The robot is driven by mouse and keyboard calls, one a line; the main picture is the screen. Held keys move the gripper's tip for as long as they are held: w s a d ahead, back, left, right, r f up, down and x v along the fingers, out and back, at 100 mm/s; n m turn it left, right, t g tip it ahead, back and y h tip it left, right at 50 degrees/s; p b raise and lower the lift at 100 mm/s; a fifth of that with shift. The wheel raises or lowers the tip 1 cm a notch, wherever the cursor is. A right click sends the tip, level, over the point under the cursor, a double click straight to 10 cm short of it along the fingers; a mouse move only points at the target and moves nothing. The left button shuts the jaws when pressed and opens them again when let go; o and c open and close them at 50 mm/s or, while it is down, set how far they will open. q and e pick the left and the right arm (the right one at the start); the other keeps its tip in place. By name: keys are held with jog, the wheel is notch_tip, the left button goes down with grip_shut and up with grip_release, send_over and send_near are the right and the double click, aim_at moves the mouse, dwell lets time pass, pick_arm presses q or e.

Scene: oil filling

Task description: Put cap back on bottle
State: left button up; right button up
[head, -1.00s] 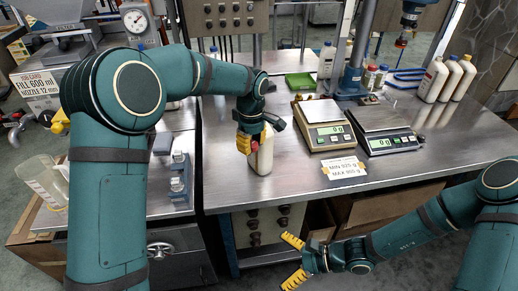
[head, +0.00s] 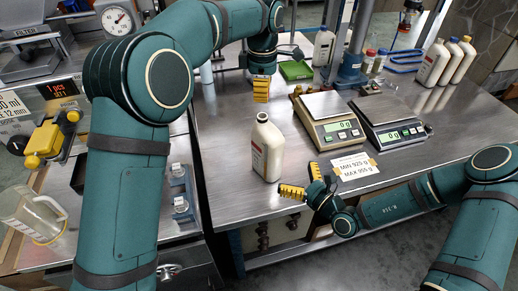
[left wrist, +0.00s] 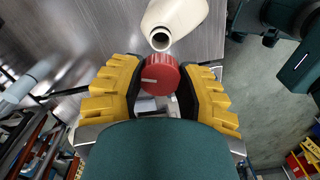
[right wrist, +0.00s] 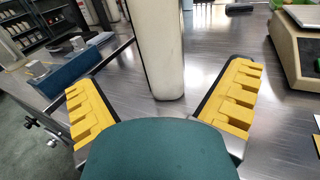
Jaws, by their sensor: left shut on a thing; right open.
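An uncapped cream-white bottle (head: 267,150) with a label stands upright near the table's front edge. Its open mouth shows in the left wrist view (left wrist: 160,40). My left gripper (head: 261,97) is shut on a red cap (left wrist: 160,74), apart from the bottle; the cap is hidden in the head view. In the head view the gripper appears above and behind the bottle. My right gripper (head: 300,180) is open, low and just right of the bottle. In the right wrist view the bottle (right wrist: 160,50) stands between and beyond the open fingers, with no visible contact.
Two scales (head: 330,120) (head: 388,122) and a paper weight sign (head: 353,164) lie right of the bottle. Several capped bottles (head: 432,64) stand at the back right. A green tray (head: 295,70) is at the back. Table around the bottle is clear.

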aim_at(269, 152)
dwell(0.4)
jog(key=x, duration=1.2)
jog(key=c, duration=1.3)
